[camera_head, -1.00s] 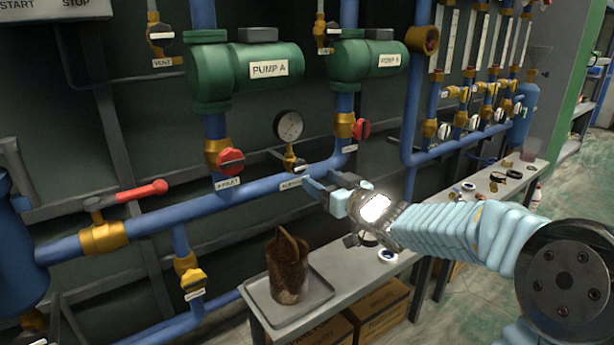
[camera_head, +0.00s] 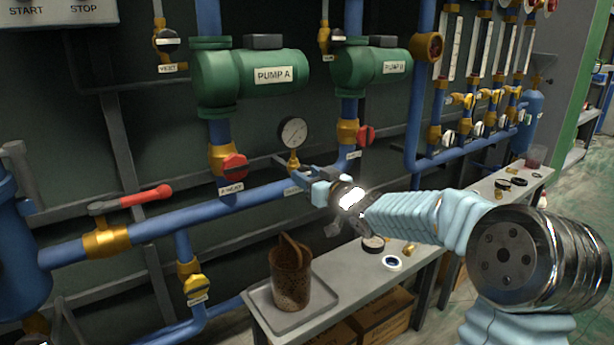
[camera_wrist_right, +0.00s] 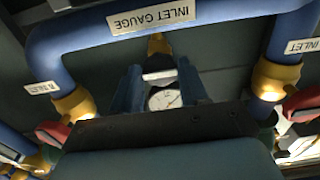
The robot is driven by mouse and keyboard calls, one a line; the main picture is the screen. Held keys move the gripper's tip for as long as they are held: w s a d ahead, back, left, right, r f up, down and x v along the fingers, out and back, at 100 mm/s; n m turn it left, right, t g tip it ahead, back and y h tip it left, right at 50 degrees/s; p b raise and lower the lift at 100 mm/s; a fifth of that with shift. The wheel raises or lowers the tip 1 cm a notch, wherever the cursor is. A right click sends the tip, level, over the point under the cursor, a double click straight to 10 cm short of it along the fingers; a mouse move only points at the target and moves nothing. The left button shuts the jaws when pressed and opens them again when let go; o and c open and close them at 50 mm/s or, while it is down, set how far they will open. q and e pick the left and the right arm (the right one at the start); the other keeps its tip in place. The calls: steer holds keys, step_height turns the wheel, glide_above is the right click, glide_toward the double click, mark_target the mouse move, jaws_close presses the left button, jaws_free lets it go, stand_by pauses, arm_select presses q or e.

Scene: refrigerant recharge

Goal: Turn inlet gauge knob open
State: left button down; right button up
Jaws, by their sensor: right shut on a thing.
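The inlet gauge (camera_head: 293,132) is a round white dial above a brass stem (camera_head: 294,160) on the blue pipe. In the wrist view its dial (camera_wrist_right: 165,98) shows between my fingers. The inlet gauge knob (camera_wrist_right: 158,76) is a small pale and dark handle below the gauge, between the fingers. In the head view my fingers mostly hide it. My right gripper (camera_head: 300,174) is shut on the knob; in the wrist view its blue fingers (camera_wrist_right: 158,84) stand on either side of it. The label reading INLET GAUGE (camera_wrist_right: 152,18) appears upside down. My left gripper is out of view.
A red valve handle (camera_head: 234,166) is left of the gauge and another (camera_head: 366,135) is right of it. Green pumps (camera_head: 250,78) sit above. A bench (camera_head: 345,285) below carries a tray (camera_head: 325,293) with a brown pot (camera_head: 290,278).

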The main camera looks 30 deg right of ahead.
steer(key=n+b, duration=0.3)
steer(key=n, duration=0.1)
steer(key=shift+f+n+b, duration=0.15)
steer(key=shift+n+b, duration=0.15)
steer(key=shift+b, duration=0.05)
